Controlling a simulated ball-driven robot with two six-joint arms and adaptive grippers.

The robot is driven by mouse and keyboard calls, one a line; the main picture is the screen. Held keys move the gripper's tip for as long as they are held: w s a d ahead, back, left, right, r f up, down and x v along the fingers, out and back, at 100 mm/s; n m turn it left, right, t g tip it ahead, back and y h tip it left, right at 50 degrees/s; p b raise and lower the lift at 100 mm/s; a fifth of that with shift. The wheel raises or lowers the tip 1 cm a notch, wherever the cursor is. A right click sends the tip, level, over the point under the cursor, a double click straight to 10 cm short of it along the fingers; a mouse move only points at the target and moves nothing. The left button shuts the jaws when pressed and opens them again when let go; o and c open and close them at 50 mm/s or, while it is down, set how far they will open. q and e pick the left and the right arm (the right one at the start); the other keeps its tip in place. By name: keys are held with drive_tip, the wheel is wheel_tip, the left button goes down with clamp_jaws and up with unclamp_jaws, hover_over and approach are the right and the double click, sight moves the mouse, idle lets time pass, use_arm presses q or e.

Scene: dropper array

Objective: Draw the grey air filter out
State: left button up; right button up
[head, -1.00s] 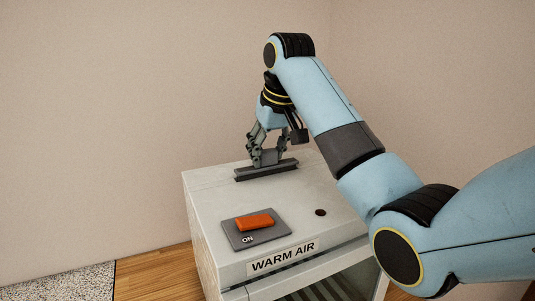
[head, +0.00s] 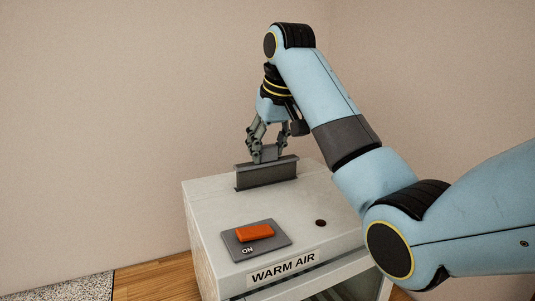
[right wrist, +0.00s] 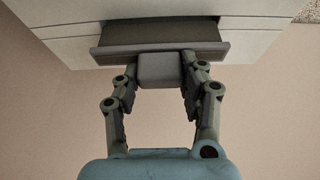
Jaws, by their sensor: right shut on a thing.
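The grey air filter (head: 266,174) stands upright, partly out of the top of the white warm-air cabinet (head: 208,204). Its lower part is hidden inside the cabinet. My right gripper (head: 265,154) is above it, shut on the filter's handle. In the right wrist view the right gripper (right wrist: 158,72) has its fingers on both sides of the block-like grey handle (right wrist: 159,70), with the filter (right wrist: 160,38) just beyond. My left gripper is not in view.
An orange switch (head: 255,232) on a grey plate marked ON lies on the cabinet top, towards the front. A dark round spot (head: 320,223) is to its right. A WARM AIR label (head: 283,268) is on the front edge. Plain walls stand behind.

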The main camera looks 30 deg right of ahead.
drive_tip(key=shift+r, duration=2.05)
drive_tip(key=shift+f, duration=0.1)
